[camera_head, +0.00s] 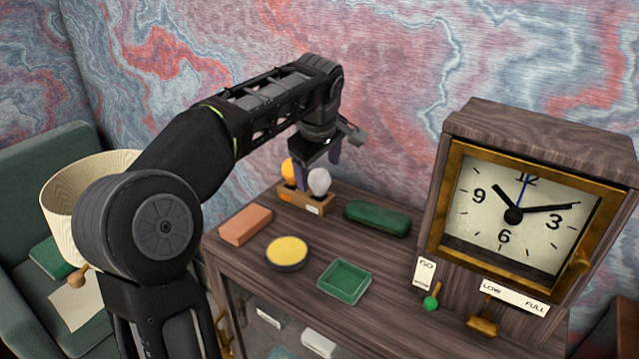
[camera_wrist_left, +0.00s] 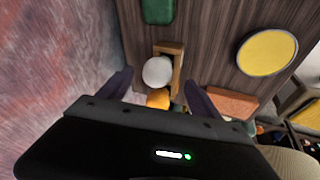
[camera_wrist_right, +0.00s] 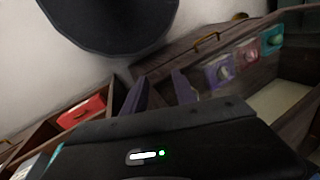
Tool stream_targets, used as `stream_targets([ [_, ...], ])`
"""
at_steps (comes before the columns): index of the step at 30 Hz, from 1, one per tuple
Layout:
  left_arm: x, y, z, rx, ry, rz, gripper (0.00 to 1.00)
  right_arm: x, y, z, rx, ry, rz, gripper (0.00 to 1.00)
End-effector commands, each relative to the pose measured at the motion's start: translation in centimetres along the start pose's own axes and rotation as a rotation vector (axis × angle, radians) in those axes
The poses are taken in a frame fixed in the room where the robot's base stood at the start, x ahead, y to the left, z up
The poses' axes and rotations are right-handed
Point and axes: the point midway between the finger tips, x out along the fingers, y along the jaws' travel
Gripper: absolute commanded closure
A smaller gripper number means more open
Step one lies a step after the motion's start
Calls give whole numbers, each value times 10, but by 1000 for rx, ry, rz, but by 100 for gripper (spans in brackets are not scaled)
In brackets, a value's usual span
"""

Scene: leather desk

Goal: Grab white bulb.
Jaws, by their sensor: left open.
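A white bulb (camera_head: 319,181) stands in a small wooden holder (camera_head: 312,207) at the back of the desk, to the right of an orange bulb (camera_head: 290,171). In the left wrist view the white bulb (camera_wrist_left: 157,71) and the orange bulb (camera_wrist_left: 158,98) show ahead of the jaws. My left gripper (camera_head: 318,160) is open above and around the back of the holder, with nothing held; whether a finger touches a bulb I cannot tell. My right gripper (camera_wrist_right: 158,92) shows only in its wrist view, its fingers apart and empty, away from the bulbs.
Around the holder on the desk are an orange-brown block (camera_head: 245,225), a green case (camera_head: 377,217), a round yellow-topped dish (camera_head: 287,251) and a green tray (camera_head: 344,281). A large clock (camera_head: 513,213) stands at the right. The patterned wall (camera_head: 400,90) is close behind.

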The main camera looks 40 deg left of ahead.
Motion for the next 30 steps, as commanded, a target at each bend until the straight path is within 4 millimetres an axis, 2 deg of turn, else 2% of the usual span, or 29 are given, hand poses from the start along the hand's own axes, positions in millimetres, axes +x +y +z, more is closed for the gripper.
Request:
stream_targets([
  [5,10,2,-1,1,-2,-4,26,-8,-2,0,1,-2,2,66],
  [9,30,4,-3,2,-3,-4,26,-20,-5,1,3,-6,5,66],
  [14,49,4,-2,1,-1,-2,26,-22,-5,1,4,-8,7,66],
  [30,52,4,-2,1,0,0,26,-21,-4,1,4,-8,7,66],
])
